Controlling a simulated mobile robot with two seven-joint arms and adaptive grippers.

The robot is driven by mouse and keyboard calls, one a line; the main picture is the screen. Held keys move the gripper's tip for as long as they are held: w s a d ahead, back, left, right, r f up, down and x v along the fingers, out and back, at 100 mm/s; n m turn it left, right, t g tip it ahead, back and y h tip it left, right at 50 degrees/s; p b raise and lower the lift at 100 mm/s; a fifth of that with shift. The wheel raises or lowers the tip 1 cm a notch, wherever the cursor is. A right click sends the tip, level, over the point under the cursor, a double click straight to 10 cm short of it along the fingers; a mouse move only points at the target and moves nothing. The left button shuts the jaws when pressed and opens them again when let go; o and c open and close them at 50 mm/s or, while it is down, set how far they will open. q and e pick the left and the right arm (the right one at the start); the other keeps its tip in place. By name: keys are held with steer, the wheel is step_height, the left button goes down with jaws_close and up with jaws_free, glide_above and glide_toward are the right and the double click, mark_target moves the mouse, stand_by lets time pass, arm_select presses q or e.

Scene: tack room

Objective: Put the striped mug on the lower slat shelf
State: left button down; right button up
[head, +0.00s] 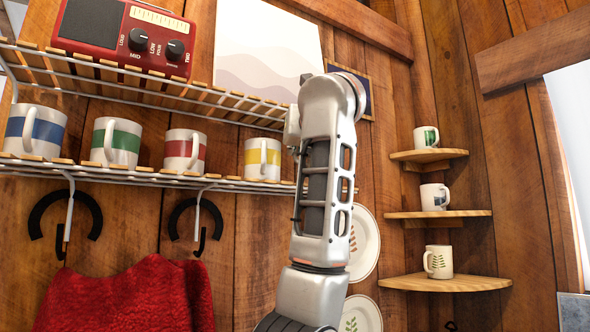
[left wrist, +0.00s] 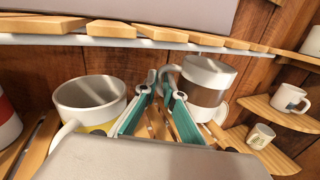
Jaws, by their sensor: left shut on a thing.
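The striped mug, white with a brown band (left wrist: 205,92), shows in the left wrist view just beyond my left gripper (left wrist: 162,92). The gripper's teal-padded fingers are shut on its handle. The mug looks about upright, low over the right end of the lower slat shelf (left wrist: 38,140); I cannot tell whether its base touches the slats. In the head view, the lower slat shelf (head: 215,183) runs from the left edge to behind my left arm, which hides the gripper and the held mug. My right gripper is not in view.
Mugs with blue (head: 36,131), green (head: 117,143), red (head: 184,150) and yellow (head: 262,158) bands stand on the lower shelf. The yellow-banded one is just left of my fingers. The upper slat shelf (head: 200,97) holds a red radio (head: 125,35). Corner shelves (head: 445,283) stand right.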

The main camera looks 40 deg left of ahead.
arm_select(q)
steer(key=shift+w+a, duration=0.45)
steer(key=shift+a, duration=0.1)
steer(key=shift+w+d+f, duration=0.1)
steer(key=shift+f, duration=0.4)
steer(key=shift+s+f, duration=0.25)
steer(key=shift+f, duration=0.8)
steer(key=shift+s+f, duration=0.15)
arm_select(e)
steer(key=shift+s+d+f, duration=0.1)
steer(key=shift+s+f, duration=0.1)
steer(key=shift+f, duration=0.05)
arm_select(q)
steer(key=c, duration=2.5)
jaws_free()
steer(key=shift+w, duration=0.25)
steer(key=o, duration=0.3)
steer(key=shift+o, duration=0.2)
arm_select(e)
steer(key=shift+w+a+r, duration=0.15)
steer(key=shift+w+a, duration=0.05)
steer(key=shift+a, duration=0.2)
arm_select(q)
steer(key=shift+s+d, duration=0.1)
